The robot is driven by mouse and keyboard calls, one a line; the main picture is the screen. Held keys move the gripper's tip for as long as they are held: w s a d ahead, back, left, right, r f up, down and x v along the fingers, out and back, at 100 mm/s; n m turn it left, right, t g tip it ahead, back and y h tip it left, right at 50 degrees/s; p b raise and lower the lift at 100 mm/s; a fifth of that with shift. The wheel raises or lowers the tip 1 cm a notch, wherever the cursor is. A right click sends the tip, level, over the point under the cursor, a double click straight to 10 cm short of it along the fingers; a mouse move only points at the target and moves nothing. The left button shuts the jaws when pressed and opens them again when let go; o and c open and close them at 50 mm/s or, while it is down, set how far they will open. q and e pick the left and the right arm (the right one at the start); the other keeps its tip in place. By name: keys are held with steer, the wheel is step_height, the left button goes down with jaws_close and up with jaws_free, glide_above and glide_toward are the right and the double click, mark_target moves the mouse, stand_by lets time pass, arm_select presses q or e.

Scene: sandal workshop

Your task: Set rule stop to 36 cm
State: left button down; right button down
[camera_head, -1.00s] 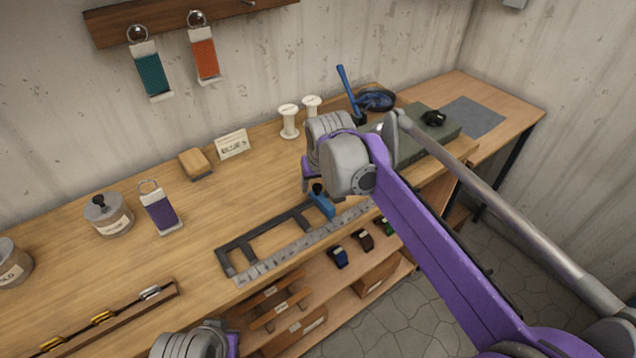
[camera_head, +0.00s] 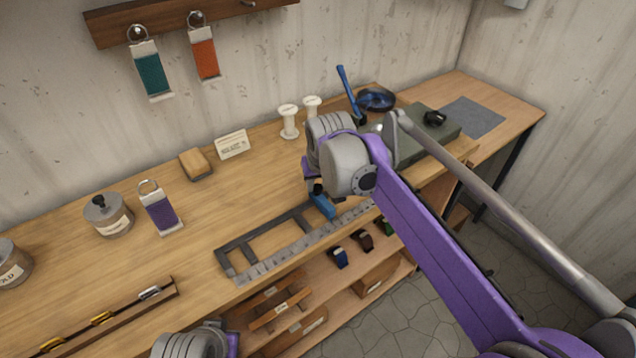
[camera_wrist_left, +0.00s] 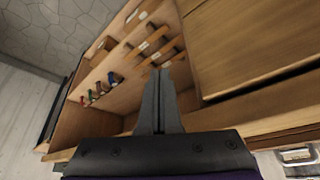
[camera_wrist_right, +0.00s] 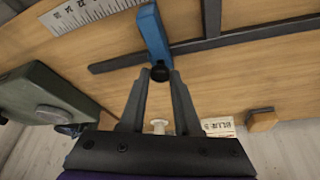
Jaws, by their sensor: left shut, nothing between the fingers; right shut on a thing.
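The rule (camera_head: 290,252) lies along the front edge of the bench beside a dark frame (camera_head: 262,234). The blue stop (camera_head: 322,205) sits across the rule with a black knob; it also shows in the right wrist view (camera_wrist_right: 153,35). My right gripper (camera_wrist_right: 160,76) is shut on the black knob (camera_wrist_right: 160,74) of the stop. In the head view my right wrist hides part of the rule's far end. The exact reading under the stop cannot be made out. My left gripper (camera_wrist_left: 161,70) is shut and empty, in front of the shelf below the bench.
A green block (camera_head: 440,125) and blue-handled tool (camera_head: 350,92) stand at the right. White spools (camera_head: 288,122), a sign card (camera_head: 232,144) and a tan block (camera_head: 196,164) are behind the rule. A rack (camera_head: 110,318) lies at left front. Shelves (camera_head: 345,287) are below.

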stand_by(0.8)
steer(key=w+d+p, duration=0.1)
steer(key=w+d, duration=0.1)
steer(key=d, duration=0.1)
steer(key=w+d+p, duration=0.1)
steer(key=w+d, duration=0.1)
steer(key=d, duration=0.1)
steer(key=w+d+p, duration=0.1)
steer(key=w+d, duration=0.2)
steer(key=shift+w+d, duration=0.1)
steer(key=shift+d, duration=0.4)
steer(key=c, duration=1)
jaws_free()
steer(key=shift+w, duration=0.1)
steer(key=o, duration=0.4)
steer(key=shift+d, duration=0.1)
steer(key=v, duration=1)
steer(key=shift+s+r+p, duration=0.25)
steer(key=shift+r+p, duration=0.05)
steer(key=shift+r, duration=0.05)
